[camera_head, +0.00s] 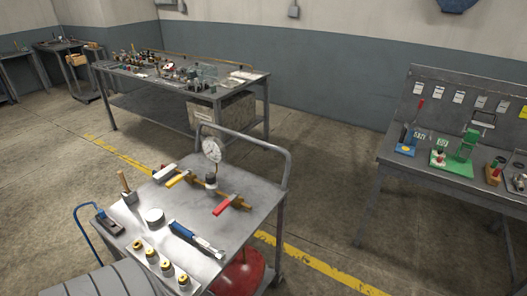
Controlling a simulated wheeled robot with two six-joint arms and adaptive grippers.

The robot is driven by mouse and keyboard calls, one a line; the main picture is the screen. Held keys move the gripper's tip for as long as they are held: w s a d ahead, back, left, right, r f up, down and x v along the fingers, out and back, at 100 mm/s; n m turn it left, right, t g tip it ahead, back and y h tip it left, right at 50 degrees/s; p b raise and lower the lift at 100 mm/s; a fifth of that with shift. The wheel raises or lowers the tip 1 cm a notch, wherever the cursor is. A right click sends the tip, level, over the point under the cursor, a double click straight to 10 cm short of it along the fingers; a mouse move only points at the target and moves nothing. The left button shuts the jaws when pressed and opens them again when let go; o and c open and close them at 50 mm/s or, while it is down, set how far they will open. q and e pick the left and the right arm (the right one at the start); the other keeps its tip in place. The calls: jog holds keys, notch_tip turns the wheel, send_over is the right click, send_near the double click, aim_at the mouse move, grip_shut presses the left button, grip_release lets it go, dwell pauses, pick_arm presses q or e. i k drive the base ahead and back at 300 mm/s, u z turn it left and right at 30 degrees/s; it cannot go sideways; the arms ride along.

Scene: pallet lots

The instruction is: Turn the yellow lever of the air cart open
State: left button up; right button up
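The air cart (262,192) is a grey metal trolley in the middle foreground with a raised tube handle at its far side. A brass-coloured pipe (236,200) lies across its top. A round white dial gauge (211,150) stands upright on the pipe. The yellow lever (177,181) is at the left part of the pipe and points down-left. A red lever (222,208) is on the right part. Neither of my grippers is in view.
On the cart lie a blue-handled tool (196,239), a round metal tin (154,217) and a plate with several brass fittings (152,256). A red tank (238,274) shows below. A cluttered bench (257,76) stands behind; another table (378,154) is at right. Floor between is clear.

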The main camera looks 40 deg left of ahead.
aim_at(172, 183)
jog(key=z, duration=1.55)
jog(key=k, duration=1.4)
jog(key=u, duration=1.9)
